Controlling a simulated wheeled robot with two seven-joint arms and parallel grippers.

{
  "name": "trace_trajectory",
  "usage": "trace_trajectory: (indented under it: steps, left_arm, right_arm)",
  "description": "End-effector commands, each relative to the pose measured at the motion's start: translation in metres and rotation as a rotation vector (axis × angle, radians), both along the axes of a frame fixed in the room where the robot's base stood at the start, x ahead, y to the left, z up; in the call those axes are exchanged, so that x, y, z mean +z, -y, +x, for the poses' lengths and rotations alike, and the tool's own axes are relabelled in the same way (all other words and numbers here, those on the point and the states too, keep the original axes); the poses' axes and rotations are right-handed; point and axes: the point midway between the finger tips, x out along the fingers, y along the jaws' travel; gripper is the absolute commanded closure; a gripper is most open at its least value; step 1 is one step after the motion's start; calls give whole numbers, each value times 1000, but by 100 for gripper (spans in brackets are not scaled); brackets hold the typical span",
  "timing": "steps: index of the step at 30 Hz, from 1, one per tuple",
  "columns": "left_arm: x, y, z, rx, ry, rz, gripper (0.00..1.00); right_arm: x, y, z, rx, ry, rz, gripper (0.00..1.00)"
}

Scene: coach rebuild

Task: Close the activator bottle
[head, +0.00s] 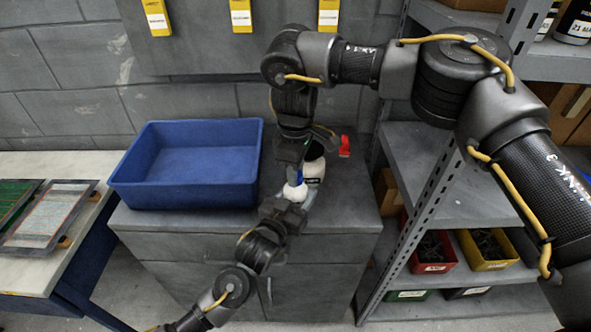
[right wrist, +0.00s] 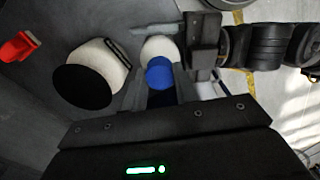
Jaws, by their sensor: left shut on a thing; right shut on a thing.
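A small white bottle (head: 295,191) is at the cabinet top's front, right of the blue bin. My left gripper (head: 284,206) is shut on it from the front left. My right gripper (head: 294,165) comes down from above and is shut on a blue cap (head: 300,176). In the right wrist view the blue cap (right wrist: 160,73) is between my right fingers (right wrist: 160,92), in line with the white bottle (right wrist: 159,47). Whether the cap is seated on the neck cannot be told. My left gripper (right wrist: 204,52) shows beside the bottle there.
A white bottle with a black cap (right wrist: 90,75) stands close beside my right gripper. A red object (head: 344,146) lies behind it on the grey cabinet (head: 345,210). The blue bin (head: 185,190) takes the cabinet's left side. A metal shelf (head: 430,190) stands at right.

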Motion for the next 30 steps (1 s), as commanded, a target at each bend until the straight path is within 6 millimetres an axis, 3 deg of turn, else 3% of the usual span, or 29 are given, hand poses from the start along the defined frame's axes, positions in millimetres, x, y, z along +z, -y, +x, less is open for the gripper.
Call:
trace_trajectory:
  steps: [6,11,12,17,26,30]
  left_arm:
    - [-1,0,0,1,-1,0,100]
    - [-1,0,0,1,-1,0,100]
    - [-1,0,0,1,-1,0,100]
    - [-1,0,0,1,-1,0,100]
    - [-1,0,0,1,-1,0,100]
    - [-1,0,0,1,-1,0,100]
  right_arm:
    - [0,0,0,-418,0,0,99]
    - [0,0,0,-418,0,0,99]
    - [0,0,0,-417,0,0,66]
    - [0,0,0,-416,1,-1,46]
    - [2,0,0,-415,2,0,46]
    - [16,0,1,-415,5,-1,46]
